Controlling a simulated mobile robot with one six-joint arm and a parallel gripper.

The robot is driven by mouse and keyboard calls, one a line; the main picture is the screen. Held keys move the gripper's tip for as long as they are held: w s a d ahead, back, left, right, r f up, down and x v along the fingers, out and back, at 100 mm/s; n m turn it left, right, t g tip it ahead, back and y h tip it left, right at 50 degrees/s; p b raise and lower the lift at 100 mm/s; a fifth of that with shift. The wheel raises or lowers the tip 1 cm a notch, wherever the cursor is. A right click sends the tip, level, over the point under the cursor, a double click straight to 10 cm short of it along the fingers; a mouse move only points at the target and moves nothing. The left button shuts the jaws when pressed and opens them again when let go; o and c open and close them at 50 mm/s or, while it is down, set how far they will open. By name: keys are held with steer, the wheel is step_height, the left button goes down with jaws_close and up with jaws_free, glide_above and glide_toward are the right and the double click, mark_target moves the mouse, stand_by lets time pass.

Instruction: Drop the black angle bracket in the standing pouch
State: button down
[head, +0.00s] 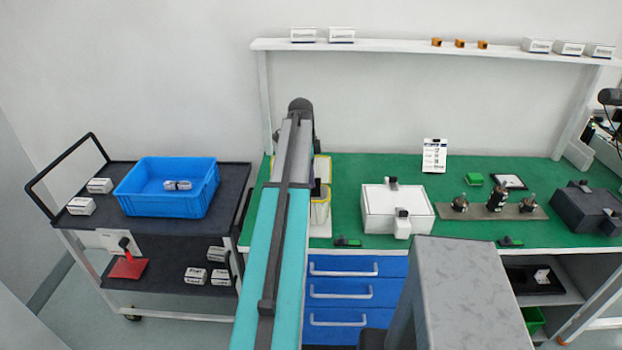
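My teal and grey arm runs up the middle of the head view to a dark joint (302,108). It covers much of the left end of the green bench. Beside it stands a pale pouch (321,217) with a yellow rim, partly hidden by the arm. Another pale, yellow-edged shape (322,168) stands behind it. A small dark piece (317,188) shows at the pouch's upper edge; I cannot tell whether it is part of my gripper or the black angle bracket. My gripper's fingers are not clearly visible, so its opening and any held thing cannot be told.
A white box (397,208) stands right of the pouch on the green bench (460,228). A small green and black item (347,242) lies near the front edge. Metal fittings on a plate (475,212) stand further right. A cart with a blue crate (140,208) is left.

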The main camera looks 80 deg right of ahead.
steer(key=shift+f, duration=0.4)
stand_by(0.3)
steer(key=c, duration=1.9)
jaws_free()
steer(key=shift+r, duration=0.2)
step_height(320, 180, up, 13)
steer(key=w+b, duration=0.1)
steer(key=b, duration=0.3)
steer(key=shift+w+a+r, duration=0.15)
steer(key=shift+w+r, duration=0.05)
steer(key=shift+w, duration=0.1)
steer(key=shift+w, duration=0.1)
